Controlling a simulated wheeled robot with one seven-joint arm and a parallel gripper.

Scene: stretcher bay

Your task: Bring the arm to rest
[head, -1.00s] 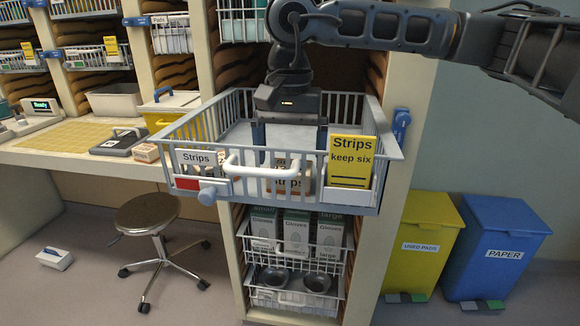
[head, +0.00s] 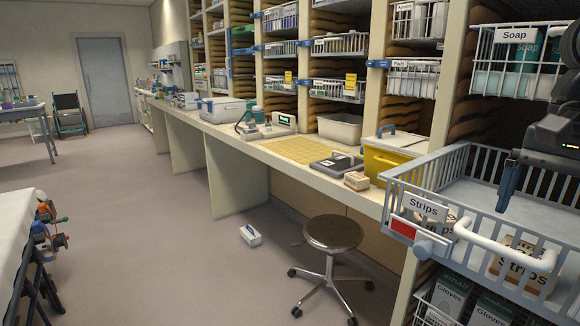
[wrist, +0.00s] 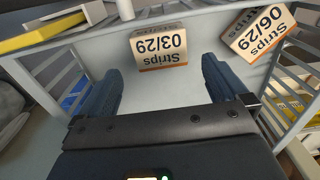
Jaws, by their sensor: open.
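My gripper (head: 508,190) shows at the right edge of the head view, pointing down into the pulled-out grey wire basket (head: 461,262) labelled Strips. In the wrist view my gripper (wrist: 161,68) is open, its two blue fingers apart with nothing between them. A Strips box marked 03/29 (wrist: 159,47) lies beyond the fingertips, and a second Strips box marked 06/29 (wrist: 258,32) sits tilted at the right. Most of my arm is outside the head view.
A counter (head: 305,178) runs along the shelves, with a yellow bin (head: 385,160) and a small box (head: 356,181) on it. A round stool (head: 333,234) stands in front. A white box (head: 251,236) lies on the floor. The floor at the left middle is clear.

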